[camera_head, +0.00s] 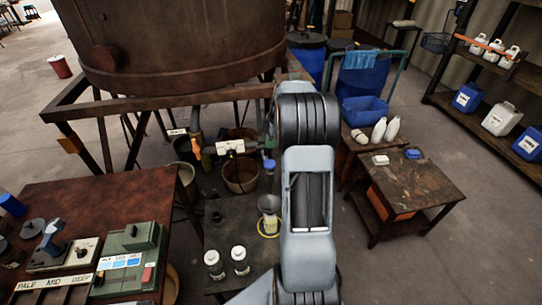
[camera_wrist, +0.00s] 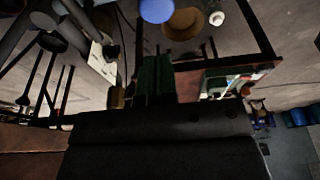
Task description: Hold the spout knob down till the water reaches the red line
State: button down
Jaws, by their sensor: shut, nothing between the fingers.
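A blue knob (camera_head: 269,163) shows at the spout under the big brown vat (camera_head: 170,40) in the head view. A blue round top, likely the same knob, shows at the top edge of the wrist view (camera_wrist: 157,10). A pale cup (camera_head: 269,203) stands in a yellow ring on the low dark table, below the knob. Its water level and any red line cannot be made out. My gripper (camera_wrist: 153,75) is shut and empty in the wrist view, its fingertips apart from the blue top in the picture.
Two white-capped jars (camera_head: 227,262) stand on the low table (camera_head: 225,215). Pipes with a white box (camera_head: 230,146) and the vat's frame (camera_head: 160,101) crowd the spout. A control table (camera_head: 125,195) is at left, a small wooden table (camera_head: 410,185) at right.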

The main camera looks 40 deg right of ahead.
jog(key=p, duration=0.1)
send_over(268, 163)
jog(key=f, duration=0.5)
jog(key=shift+s+d+f, duration=0.1)
jog(key=shift+s+d, duration=0.05)
jog(key=shift+d, duration=0.15)
jog(key=shift+d+f+p, duration=0.1)
jog(key=shift+f+p, duration=0.2)
jog(key=shift+f, duration=0.75)
